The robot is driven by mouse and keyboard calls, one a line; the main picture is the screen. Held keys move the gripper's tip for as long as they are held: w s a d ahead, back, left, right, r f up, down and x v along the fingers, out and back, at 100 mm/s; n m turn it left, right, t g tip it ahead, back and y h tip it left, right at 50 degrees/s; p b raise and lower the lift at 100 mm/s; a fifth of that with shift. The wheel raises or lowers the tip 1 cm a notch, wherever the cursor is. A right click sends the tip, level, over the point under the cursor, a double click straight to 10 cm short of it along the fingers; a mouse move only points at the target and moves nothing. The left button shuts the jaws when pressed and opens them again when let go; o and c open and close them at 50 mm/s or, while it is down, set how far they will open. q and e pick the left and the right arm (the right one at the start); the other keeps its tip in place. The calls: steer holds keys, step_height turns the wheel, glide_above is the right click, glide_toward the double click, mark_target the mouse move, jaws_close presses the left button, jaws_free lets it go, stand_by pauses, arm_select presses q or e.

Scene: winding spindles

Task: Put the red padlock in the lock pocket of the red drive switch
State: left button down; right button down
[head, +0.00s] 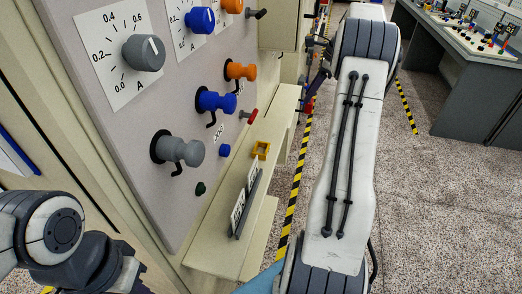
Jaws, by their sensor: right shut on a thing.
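My right arm reaches up the middle of the head view, and its gripper (318,82) shows small and dark, left of the arm's far end. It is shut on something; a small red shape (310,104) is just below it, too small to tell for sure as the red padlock. The grey panel (135,130) at left bears a grey switch (180,150), a blue switch (216,100) and an orange switch (240,70). I cannot make out a red drive switch or its lock pocket. My left arm is at the lower left; its gripper is not visible.
A cream ledge (225,245) runs below the panel, with a dark label rack (248,208) and a yellow piece (261,150) on it. A red part (249,115) sticks out nearby. A grey bench (470,90) stands at far right. The speckled floor between is clear.

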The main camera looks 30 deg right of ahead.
steer(key=w+a+f+p, duration=0.1)
steer(key=w+a+p, duration=0.1)
steer(key=a+p, duration=1.4)
steer(key=shift+a+f, duration=0.4)
steer(key=shift+a, duration=0.3)
steer(key=shift+a+f, duration=0.1)
step_height(320, 180, down, 6)
steer(key=b, duration=0.5)
steer(key=shift+r+b, duration=0.2)
steer(key=shift+b, duration=0.15)
